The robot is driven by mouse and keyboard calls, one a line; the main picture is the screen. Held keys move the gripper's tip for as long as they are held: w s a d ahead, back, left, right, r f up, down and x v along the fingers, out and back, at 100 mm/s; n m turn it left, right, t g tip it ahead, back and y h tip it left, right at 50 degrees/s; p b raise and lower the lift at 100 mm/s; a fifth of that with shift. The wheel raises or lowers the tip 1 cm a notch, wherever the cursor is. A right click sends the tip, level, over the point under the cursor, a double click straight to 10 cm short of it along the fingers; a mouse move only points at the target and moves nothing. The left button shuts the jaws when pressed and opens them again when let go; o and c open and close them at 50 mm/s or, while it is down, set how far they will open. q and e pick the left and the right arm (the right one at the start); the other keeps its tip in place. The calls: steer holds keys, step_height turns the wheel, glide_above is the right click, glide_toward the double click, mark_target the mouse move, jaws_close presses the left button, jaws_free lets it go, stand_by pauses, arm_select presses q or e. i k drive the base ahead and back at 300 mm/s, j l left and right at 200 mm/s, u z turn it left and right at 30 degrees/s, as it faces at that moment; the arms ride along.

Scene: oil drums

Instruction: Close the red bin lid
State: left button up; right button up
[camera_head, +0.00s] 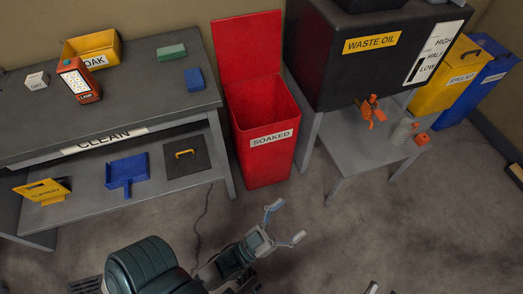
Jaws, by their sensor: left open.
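The red bin (267,160), labelled SOAKED, stands on the floor between the workbench and the waste oil tank. Its red lid (247,48) is open and stands upright at the back of the bin. The inside of the bin shows and looks empty as far as I can see. My left gripper (289,221) is open and empty, in front of and below the bin, apart from it.
The grey workbench (135,62) on the left holds a yellow bin, a red lamp and blocks. The black waste oil tank (330,60) is close on the right, above a low grey table (350,150). Yellow and blue bins stand far right. The floor in front is clear.

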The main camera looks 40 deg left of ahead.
mark_target(247, 47)
steer(key=u, duration=1.3)
steer(key=i+l+z, duration=0.15)
steer(key=i+l, duration=0.55)
